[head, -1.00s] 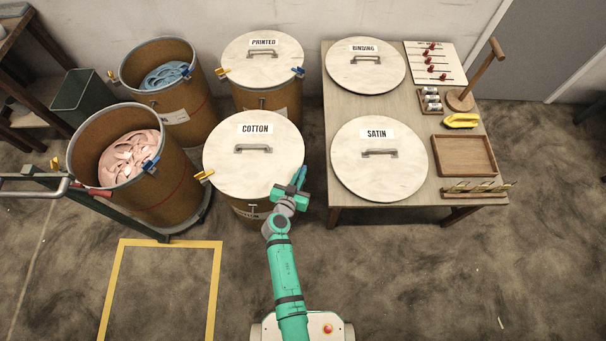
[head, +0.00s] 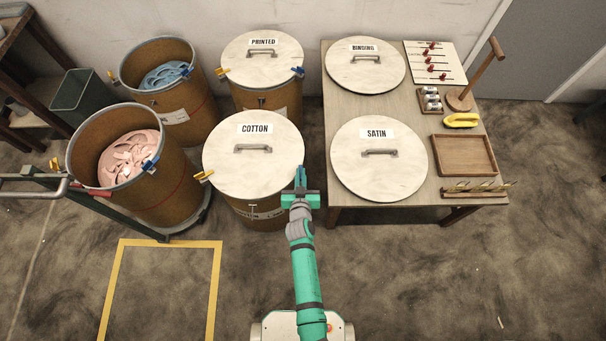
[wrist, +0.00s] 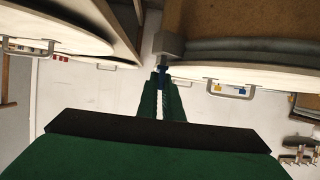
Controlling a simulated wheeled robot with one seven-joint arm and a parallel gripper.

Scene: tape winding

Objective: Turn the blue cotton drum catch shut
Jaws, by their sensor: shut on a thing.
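The cotton drum (head: 240,208) stands in the middle of the head view, with its pale round lid (head: 228,170) lying on top. Its yellow catch (head: 204,176) sticks out at the left rim. My gripper (head: 300,180) is at the drum's right rim, pointing away from my base. It is shut on the blue catch (wrist: 162,72), which shows as a small blue piece between the green fingers (wrist: 160,95) in the wrist view, beside a grey bracket (wrist: 168,45). The fingers hide most of the catch in the head view, so its exact angle is unclear.
The table (head: 335,205) with the satin lid (head: 405,180) and binding lid (head: 385,80) stands close on the right. The closed printed drum (head: 275,100) is behind. Two open drums (head: 165,205) (head: 195,120) stand left. Floor in front is clear around a yellow-taped outline (head: 215,290).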

